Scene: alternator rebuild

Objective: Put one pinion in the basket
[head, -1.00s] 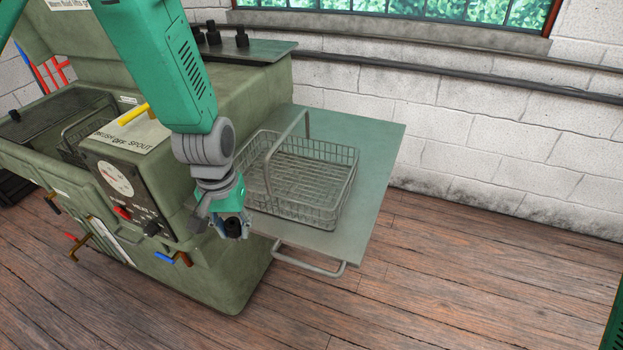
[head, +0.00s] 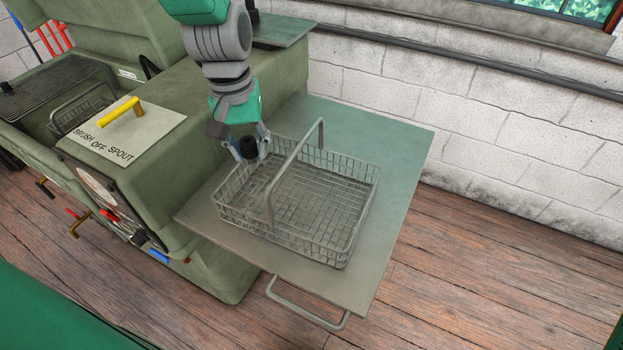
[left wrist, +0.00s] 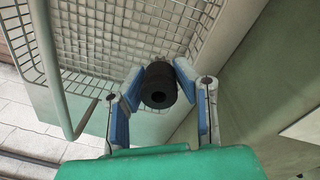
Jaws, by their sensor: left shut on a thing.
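A wire basket (head: 345,222) with an upright handle stands on the grey-green side shelf. My left gripper (head: 248,150) is shut on a dark cylindrical pinion (head: 247,147), held at the basket's left back corner, near its rim. In the left wrist view the pinion (left wrist: 159,86) sits between the blue fingers, its bored end facing the camera, with the basket mesh (left wrist: 110,35) behind it. I cannot tell its exact height over the rim. My right gripper is not in view.
The shelf (head: 400,170) has free room right of the basket. The green washer cabinet (head: 185,190) stands directly left, with a second basket (head: 82,108) in its sink. A yellow-handled lid (head: 125,130) lies on top.

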